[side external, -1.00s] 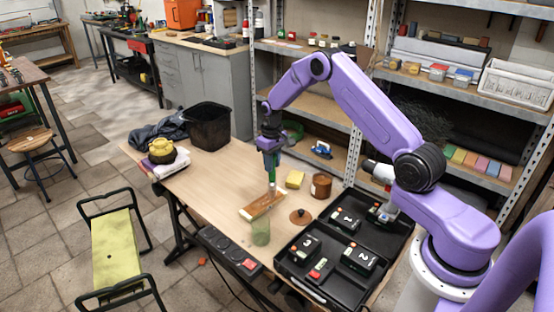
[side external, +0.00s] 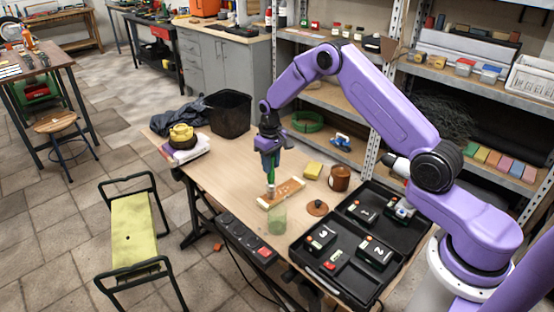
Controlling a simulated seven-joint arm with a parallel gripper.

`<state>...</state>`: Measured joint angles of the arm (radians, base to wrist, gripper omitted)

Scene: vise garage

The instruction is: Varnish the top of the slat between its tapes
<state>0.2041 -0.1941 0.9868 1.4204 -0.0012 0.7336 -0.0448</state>
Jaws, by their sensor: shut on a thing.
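My gripper (side external: 270,158) points down and is shut on a brush with a green handle (side external: 271,174). The brush's lower end (side external: 270,191) is at the left part of the slat; I cannot tell whether the bristles touch it. The slat (side external: 288,191) lies flat on the table, with an orange-brown top, pale spots and pale ends. The tapes are too small to make out clearly. A brown tin (side external: 340,179) stands open to the right, and a round brown lid (side external: 317,208) lies in front of it. A greenish clear glass (side external: 277,219) stands in front of the slat.
A yellow sponge (side external: 312,170) lies behind the slat. A black case (side external: 345,278) with numbered boxes fills the table's right end. A power strip (side external: 244,239) runs along the front edge.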

